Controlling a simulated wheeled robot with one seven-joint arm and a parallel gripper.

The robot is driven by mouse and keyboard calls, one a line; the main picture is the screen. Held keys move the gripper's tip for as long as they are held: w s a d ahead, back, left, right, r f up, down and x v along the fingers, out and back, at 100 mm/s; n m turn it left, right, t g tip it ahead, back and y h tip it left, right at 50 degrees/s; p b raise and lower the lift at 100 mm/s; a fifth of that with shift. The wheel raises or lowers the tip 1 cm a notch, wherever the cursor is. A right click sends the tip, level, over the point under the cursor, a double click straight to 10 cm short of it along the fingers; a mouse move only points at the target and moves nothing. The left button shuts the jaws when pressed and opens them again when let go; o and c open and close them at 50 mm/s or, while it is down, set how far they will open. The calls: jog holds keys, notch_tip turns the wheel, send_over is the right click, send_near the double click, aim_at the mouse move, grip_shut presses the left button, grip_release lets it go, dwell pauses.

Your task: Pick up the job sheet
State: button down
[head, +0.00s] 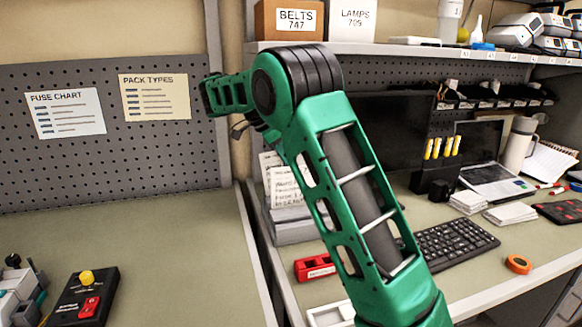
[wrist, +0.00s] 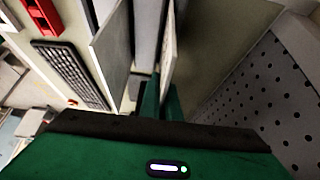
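A white printed sheet (head: 287,186), likely the job sheet, stands in a grey holder (head: 294,231) on the right bench, partly hidden behind my arm. In the wrist view a thin pale sheet (wrist: 168,45) shows nearly edge-on, directly beyond the green fingers of my gripper (wrist: 160,103). The fingers are close together at the sheet's near edge. I cannot tell whether they grip it or stand around it. My gripper is not clearly visible in the head view.
Grey holder panels (wrist: 111,48) stand left of the fingers in the wrist view. A pegboard (wrist: 275,95) is close on the right. A red block (head: 314,267), a keyboard (head: 456,243) and orange tape (head: 518,264) lie on the right bench. The left bench (head: 165,245) has clear room.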

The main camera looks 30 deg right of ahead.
jog(key=shift+w+a+f+h, duration=0.15)
jog(key=shift+a+h, duration=0.35)
jog(key=shift+a, duration=0.05)
jog(key=shift+w+a+f+h, duration=0.1)
jog(key=shift+a+h, duration=0.4)
jog(key=shift+w+a+r, duration=0.1)
jog(key=shift+a+r, duration=0.2)
jog(key=shift+r, duration=0.7)
jog(key=shift+w+a+r, duration=0.1)
jog(key=shift+a+r, duration=0.2)
jog(key=shift+r, duration=0.65)
jog(key=shift+a+r, duration=0.3)
jog(key=shift+r, duration=0.7)
jog(key=w+a+r+y, duration=0.1)
jog(key=w+a, duration=0.1)
jog(key=a, duration=0.8)
jog(key=w+a+r+y, duration=0.1)
jog(key=w+a+y, duration=0.1)
jog(key=a, duration=0.8)
jog(key=shift+a, duration=0.2)
